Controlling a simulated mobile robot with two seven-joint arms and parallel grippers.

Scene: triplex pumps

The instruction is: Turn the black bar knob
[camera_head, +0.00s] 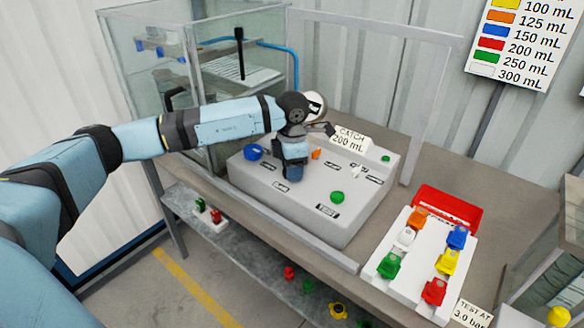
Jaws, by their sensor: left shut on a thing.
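My left gripper (292,174) points down at the top of the grey panel box (322,224). It is shut low over the panel, and my wrist hides most of its fingers. The black bar knob is not clearly visible; it appears to be between the fingers, so its angle cannot be told. My right gripper is not in view.
The panel bears a blue knob (253,152), an orange knob (316,153), a green knob (337,197) and a "CATCH 200 mL" card (349,139). A glass tank stands behind. A white tray (409,285) of coloured parts and a red bin (447,208) are at right.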

